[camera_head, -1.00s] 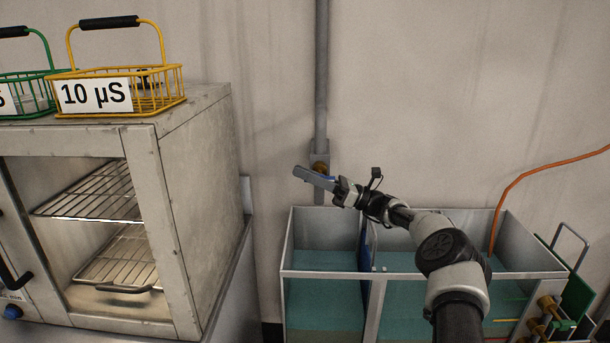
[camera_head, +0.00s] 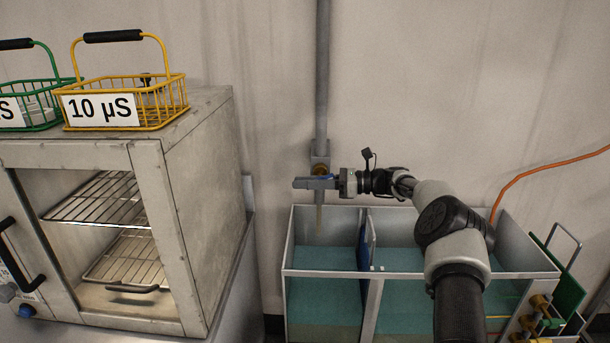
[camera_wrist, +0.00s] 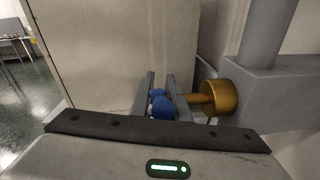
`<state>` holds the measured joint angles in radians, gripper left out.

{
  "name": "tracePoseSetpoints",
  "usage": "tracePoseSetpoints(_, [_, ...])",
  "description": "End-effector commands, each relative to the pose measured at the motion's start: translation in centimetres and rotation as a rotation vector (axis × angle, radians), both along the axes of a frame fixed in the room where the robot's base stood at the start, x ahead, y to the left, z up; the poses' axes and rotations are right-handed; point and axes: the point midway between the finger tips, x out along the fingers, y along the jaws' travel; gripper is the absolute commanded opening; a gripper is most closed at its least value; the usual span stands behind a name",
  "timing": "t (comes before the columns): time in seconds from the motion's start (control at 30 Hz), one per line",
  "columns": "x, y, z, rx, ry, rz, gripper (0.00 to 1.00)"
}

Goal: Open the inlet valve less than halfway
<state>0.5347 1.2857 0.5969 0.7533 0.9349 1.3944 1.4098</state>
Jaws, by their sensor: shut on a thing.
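The inlet valve (camera_head: 320,169) is a brass fitting at a grey block on the wall pipe, above the tank's left end. Its brass body also shows in the wrist view (camera_wrist: 221,98), with a brass stem running left to a blue handle (camera_wrist: 161,105). My gripper (camera_head: 308,183) is at the valve and lies about level, pointing left. In the wrist view my gripper (camera_wrist: 162,86) has its two fingers on either side of the blue handle, shut on it. The fingers and the gripper body hide part of the handle, so its exact angle is unclear.
The tank (camera_head: 330,272) stands below, with teal liquid and a blue divider (camera_head: 363,245). A thin pale vertical streak (camera_head: 319,220) shows under the valve; whether stream or spout is unclear. A metal oven cabinet (camera_head: 200,200) stands left, carrying the yellow basket (camera_head: 178,101) and green basket (camera_head: 42,126).

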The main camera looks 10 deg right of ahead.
Motion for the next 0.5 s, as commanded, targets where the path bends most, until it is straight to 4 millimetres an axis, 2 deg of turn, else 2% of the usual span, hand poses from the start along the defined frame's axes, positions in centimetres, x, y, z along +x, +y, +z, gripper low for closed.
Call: tracePoseSetpoints(0.5, [-0.05,-0.05,-0.44,-0.054,0.013,0.001,0.0])
